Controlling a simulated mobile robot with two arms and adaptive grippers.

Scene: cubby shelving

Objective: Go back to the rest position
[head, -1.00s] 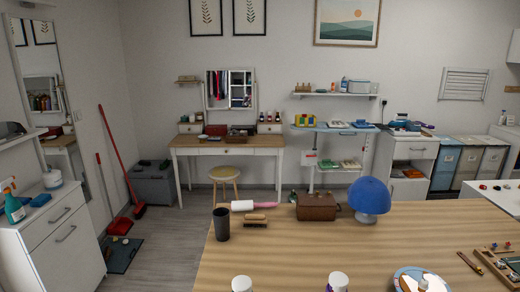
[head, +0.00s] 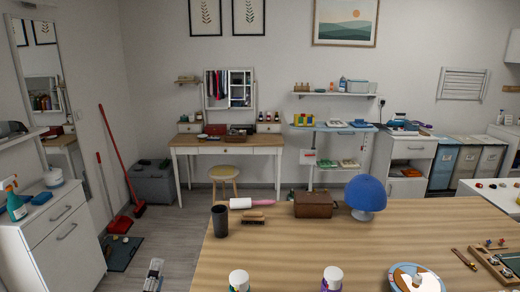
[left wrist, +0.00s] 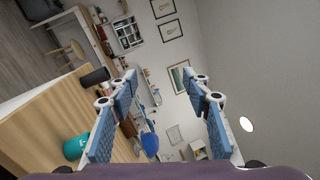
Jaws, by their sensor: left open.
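My left gripper (head: 153,275) shows at the bottom edge of the head view, left of the wooden table and over the floor. In the left wrist view my left gripper (left wrist: 163,88) has its two blue-padded fingers wide apart with nothing between them. The wrist view is tilted, with the room and back wall beyond the fingers. My right gripper is in neither view.
A white cabinet (head: 65,245) stands at left. Grey floor lies between.

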